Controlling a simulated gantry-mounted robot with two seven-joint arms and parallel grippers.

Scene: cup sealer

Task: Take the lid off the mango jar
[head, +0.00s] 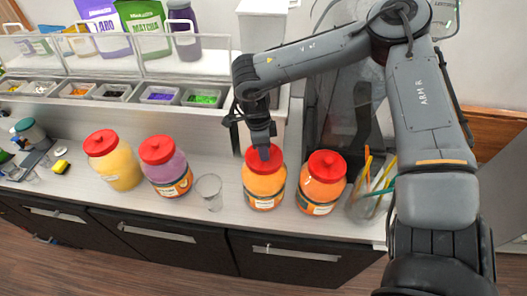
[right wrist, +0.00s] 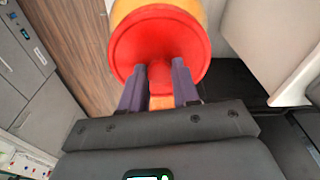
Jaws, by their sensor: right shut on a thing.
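An orange-filled jar (head: 264,185) with a red lid (head: 275,160) stands on the counter, right of centre. Its label is too small to read, so I cannot tell by name which jar is mango. My right gripper (head: 264,150) comes down from above onto this lid. In the right wrist view, the two fingers of my right gripper (right wrist: 159,80) are shut on the knob of the red lid (right wrist: 130,45). The lid sits on the jar, whose orange side (right wrist: 190,8) shows behind it. My left gripper is not in view.
A second orange jar (head: 321,190) stands close on the right, beside a clear container of straws (head: 368,200). An empty glass (head: 210,192) stands on the left. Further left are a purple jar (head: 170,172) and a yellow jar (head: 119,168). Topping trays (head: 158,95) line the back.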

